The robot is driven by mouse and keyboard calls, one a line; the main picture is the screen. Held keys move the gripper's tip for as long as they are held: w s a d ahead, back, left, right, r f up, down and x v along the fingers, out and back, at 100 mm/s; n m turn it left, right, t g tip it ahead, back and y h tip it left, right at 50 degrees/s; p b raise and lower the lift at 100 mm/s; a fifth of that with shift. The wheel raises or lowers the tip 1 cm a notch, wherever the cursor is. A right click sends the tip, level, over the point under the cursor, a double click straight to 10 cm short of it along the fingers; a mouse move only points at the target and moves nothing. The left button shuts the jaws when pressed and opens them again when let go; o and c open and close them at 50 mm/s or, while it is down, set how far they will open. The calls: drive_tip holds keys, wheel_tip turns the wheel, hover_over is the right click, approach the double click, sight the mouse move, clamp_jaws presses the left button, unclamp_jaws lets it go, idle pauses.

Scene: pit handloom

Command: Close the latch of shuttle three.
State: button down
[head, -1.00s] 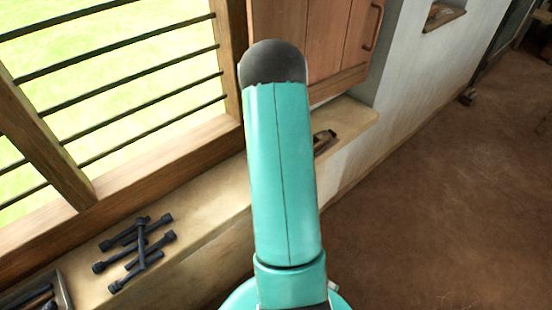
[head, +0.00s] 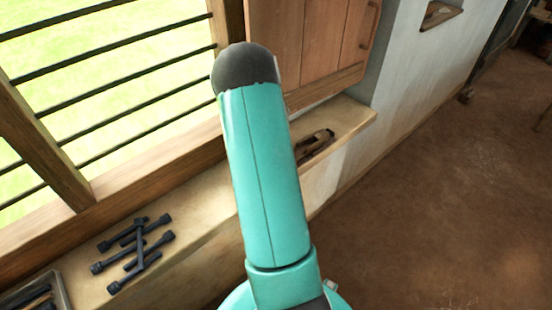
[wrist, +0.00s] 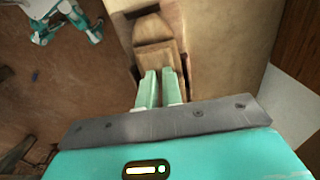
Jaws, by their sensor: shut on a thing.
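In the head view a brown wooden shuttle (head: 316,145) lies on the pale ledge, beside my arm, which hides its left part. The wrist view shows a brown wooden piece (wrist: 155,55) with a tapered far end, set in darker wood on the ledge. My gripper (wrist: 160,76) reaches down onto it, with its two pale green fingers a small gap apart. They are shut on the near end of this piece. I cannot tell whether it is the latch itself or part of the shuttle body, and no number shows. My gripper is hidden in the head view.
The pale ledge (head: 350,118) runs under a barred window and a brown wooden shutter (head: 305,45). Several dark tools (head: 135,250) lie at its left, near a tray (head: 62,292). Open brown floor (head: 430,200) lies to the right.

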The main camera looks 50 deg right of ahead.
idle(0.4)
drive_tip(key=c, duration=1.8)
unclamp_jaws()
wheel_tip(320, 180, up, 14)
drive_tip(key=shift+f, duration=0.15)
